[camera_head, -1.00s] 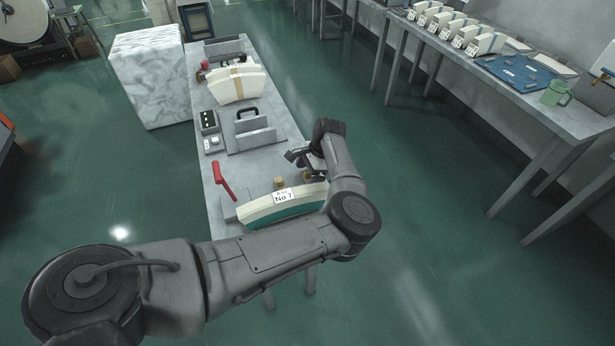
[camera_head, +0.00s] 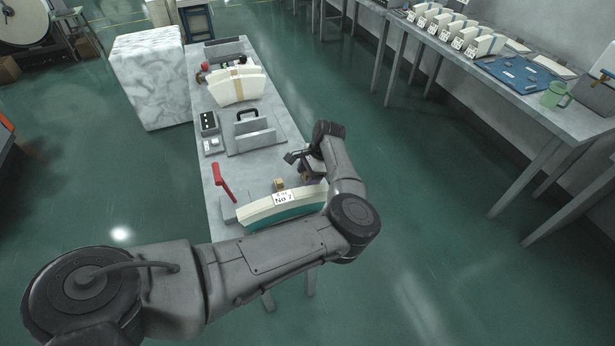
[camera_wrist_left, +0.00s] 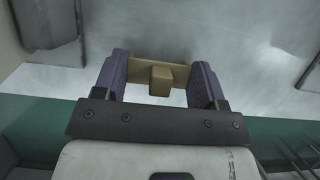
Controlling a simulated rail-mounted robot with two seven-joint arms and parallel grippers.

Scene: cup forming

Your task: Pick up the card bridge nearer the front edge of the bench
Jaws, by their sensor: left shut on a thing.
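In the left wrist view a tan card bridge (camera_wrist_left: 159,82), a flat bar with a small block in its middle, lies between the two purple fingers of my left gripper (camera_wrist_left: 161,66). The fingers are shut on its two ends. In the head view my left gripper (camera_head: 306,170) is low over the near right part of the bench (camera_head: 245,177), and the arm partly hides it. A small tan piece (camera_head: 279,184) stands left of the gripper, behind the curved white block marked No 7 (camera_head: 260,211). My right gripper is not in view.
A grey fixture with a black handle (camera_head: 250,137) and a cream stack (camera_head: 236,86) are farther back. Bare bench top lies between the fixture and the curved block.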

